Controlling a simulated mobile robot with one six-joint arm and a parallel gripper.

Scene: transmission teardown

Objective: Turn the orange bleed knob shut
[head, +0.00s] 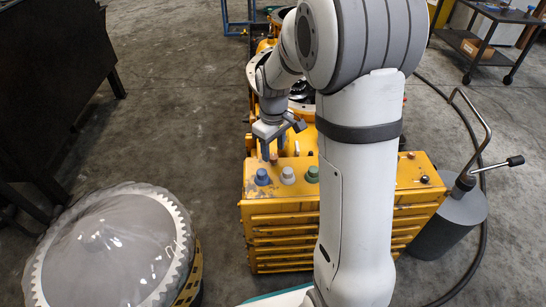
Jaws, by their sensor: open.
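My gripper (273,150) points down over the back left of the yellow unit's top, its two fingers apart. A small reddish-brown piece (273,159) shows just below and between the fingertips. It may be the orange knob, but it is too small and too covered to be sure. I cannot tell whether the fingers touch it. In front of it, a blue knob (262,177), a white knob (287,175) and a green knob (312,174) stand in a row on the yellow unit (280,212).
My arm hides the middle of the yellow unit. A dark knob (425,179) is on its right side. A grey cylinder with a bent handle (450,222) stands at the right. A plastic-covered toothed gear (110,250) is at front left. Clear floor lies left of the unit.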

